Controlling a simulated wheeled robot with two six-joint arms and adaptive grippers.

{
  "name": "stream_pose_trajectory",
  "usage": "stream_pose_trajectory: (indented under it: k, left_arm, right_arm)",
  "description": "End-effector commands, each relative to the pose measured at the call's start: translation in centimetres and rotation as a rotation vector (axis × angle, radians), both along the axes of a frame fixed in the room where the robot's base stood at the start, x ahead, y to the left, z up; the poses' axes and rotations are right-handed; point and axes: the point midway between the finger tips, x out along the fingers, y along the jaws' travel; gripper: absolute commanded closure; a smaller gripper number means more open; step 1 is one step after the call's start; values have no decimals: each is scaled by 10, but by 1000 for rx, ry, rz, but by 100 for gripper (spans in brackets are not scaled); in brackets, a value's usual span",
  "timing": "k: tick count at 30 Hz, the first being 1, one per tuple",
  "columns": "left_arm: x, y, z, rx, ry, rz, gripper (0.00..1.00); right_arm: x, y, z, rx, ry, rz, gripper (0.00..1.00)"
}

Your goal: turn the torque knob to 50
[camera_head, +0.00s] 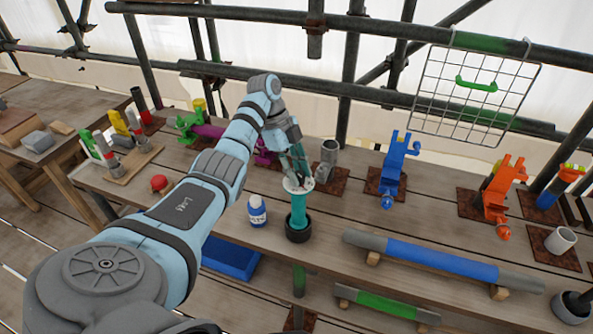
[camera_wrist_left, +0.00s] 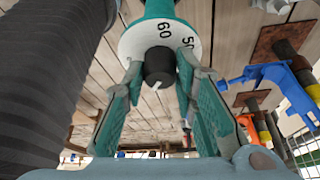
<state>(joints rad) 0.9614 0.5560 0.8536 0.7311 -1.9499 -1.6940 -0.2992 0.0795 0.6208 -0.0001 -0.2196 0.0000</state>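A teal torque tool (camera_head: 297,207) stands upright in a black holder (camera_head: 298,233) on the bench. Its white dial (camera_head: 291,187) faces up and also shows in the left wrist view (camera_wrist_left: 131,43), with "60" and "50" readable on it. The black knob (camera_wrist_left: 160,66) sits at the dial's middle and has a small white mark low on its near end. My left gripper (camera_wrist_left: 160,72) is over the dial, with its teal-padded fingers open on either side of the knob. Narrow gaps seem to show; contact is unclear. It also shows in the head view (camera_head: 298,170). My right gripper is out of view.
A white-and-blue bottle (camera_head: 257,211) stands close left of the holder. A grey cylinder (camera_head: 327,160) and blue clamp (camera_head: 398,168) stand behind and right. A blue-sleeved tube (camera_head: 440,261) lies right in front. Scaffold poles and a wire basket (camera_head: 475,88) are behind.

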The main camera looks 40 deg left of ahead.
Motion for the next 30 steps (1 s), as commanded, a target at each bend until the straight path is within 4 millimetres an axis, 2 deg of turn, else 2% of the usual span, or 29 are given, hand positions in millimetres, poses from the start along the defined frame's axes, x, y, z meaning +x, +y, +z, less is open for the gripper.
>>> stream_pose_trajectory:
  k: [2,14,20,30]
  left_arm:
    - [0,0,0,0,1,0,100]
    - [-1,0,0,1,-1,62,100]
    - [-2,0,0,1,-1,182,100]
    - [-4,-1,0,2,-1,489,100]
  right_arm:
    - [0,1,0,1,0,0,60]
    - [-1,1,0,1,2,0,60]
    - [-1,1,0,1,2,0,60]
    - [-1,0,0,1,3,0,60]
